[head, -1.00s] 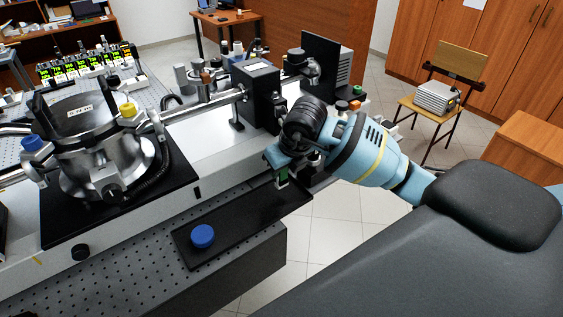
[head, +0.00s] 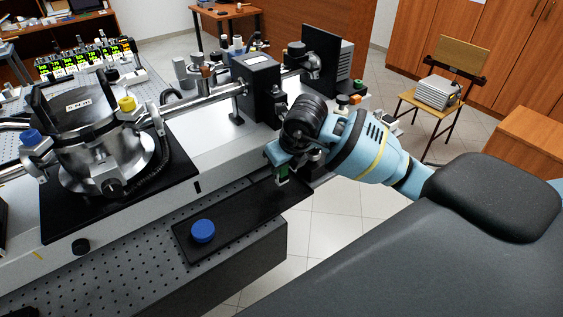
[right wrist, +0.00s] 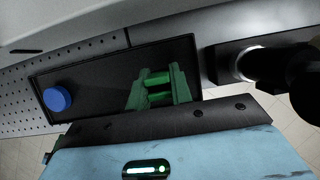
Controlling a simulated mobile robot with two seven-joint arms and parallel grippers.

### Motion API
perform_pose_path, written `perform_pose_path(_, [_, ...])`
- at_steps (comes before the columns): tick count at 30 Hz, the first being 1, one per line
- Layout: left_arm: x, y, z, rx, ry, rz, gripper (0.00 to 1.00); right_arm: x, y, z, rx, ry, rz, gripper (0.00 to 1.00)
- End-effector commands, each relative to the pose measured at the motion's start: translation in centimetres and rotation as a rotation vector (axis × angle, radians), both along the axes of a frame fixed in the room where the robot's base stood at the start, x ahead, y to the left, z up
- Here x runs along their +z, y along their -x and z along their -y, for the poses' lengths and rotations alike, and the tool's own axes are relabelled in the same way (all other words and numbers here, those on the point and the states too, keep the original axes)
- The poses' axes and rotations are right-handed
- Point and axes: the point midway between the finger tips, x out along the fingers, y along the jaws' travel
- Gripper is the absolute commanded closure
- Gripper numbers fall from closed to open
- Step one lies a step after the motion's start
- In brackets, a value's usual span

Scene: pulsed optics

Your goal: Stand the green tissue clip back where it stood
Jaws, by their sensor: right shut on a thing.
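The green tissue clip (head: 283,174) is small and mostly hidden by my right gripper in the head view. In the right wrist view the green clip (right wrist: 156,88) shows between the fingers, over the black tray. My right gripper (head: 282,170) is shut on it and points down over the far right end of the black tray (head: 240,221). I cannot tell whether the clip touches the tray. A blue round cap (head: 203,231) lies at the tray's near left end. My left gripper is not in view.
A steel chamber (head: 95,150) stands on the left. A black box (head: 257,88) and tubes stand behind the gripper. The perforated bench (head: 130,275) has its edge just right of the tray, with open floor beyond. The tray's middle is clear.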

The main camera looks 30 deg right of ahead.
Motion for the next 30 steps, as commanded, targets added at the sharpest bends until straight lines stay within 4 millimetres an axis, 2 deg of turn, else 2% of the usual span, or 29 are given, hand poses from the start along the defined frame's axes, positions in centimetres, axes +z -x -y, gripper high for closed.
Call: perform_pose_path(30, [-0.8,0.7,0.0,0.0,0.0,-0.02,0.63,-1.8,0.0,0.0,0.0,0.0,0.0,1.0])
